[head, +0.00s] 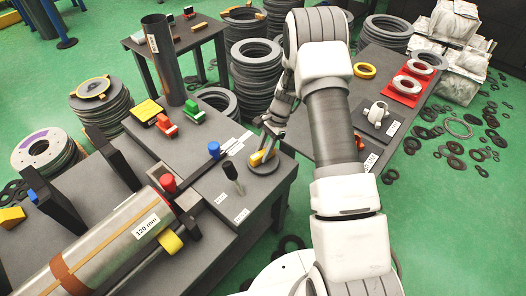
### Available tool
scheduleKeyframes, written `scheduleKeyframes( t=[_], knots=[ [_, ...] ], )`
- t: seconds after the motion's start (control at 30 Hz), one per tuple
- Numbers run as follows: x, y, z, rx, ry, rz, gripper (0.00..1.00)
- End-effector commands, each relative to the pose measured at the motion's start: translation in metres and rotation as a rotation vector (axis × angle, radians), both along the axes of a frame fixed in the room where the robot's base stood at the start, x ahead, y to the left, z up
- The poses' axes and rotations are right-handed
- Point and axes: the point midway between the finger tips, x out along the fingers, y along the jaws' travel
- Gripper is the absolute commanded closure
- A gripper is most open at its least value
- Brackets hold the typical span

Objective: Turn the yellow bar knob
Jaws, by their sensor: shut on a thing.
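The yellow bar knob (258,158) sits on a dark round base near the right corner of the grey workbench (212,184). My gripper (266,141) reaches down over it from the upper right, with its fingers at the bar. It is shut on the yellow bar knob. The fingers partly hide the bar's far end.
A black-handled lever (234,178) stands just left of the knob, and a blue knob (214,149) is behind it. A flanged cylinder marked 120 mm (120,240) lies at the front left. A side table (338,122) with rings stands right of my arm. Stacked rings (256,75) stand behind.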

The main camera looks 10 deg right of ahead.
Motion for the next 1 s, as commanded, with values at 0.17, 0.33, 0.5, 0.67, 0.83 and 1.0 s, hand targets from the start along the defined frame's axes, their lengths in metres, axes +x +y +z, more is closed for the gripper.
scheduleKeyframes(
  t=[0.17, 0.33, 0.5, 0.67, 0.83, 1.0],
  knots=[
    [0.000, -0.001, 0.000, -0.001, 0.001, -0.001, 1.00],
    [0.000, -0.001, 0.000, -0.001, 0.000, -0.002, 0.44],
    [0.000, 0.000, 0.000, 0.000, 0.001, -0.002, 0.38],
    [0.000, 0.000, 0.001, 0.000, 0.000, -0.002, 0.38],
    [0.003, -0.006, 0.016, -0.001, -0.003, -0.003, 0.38],
    [0.009, -0.019, 0.051, -0.001, -0.005, -0.003, 0.38]
  ],
)
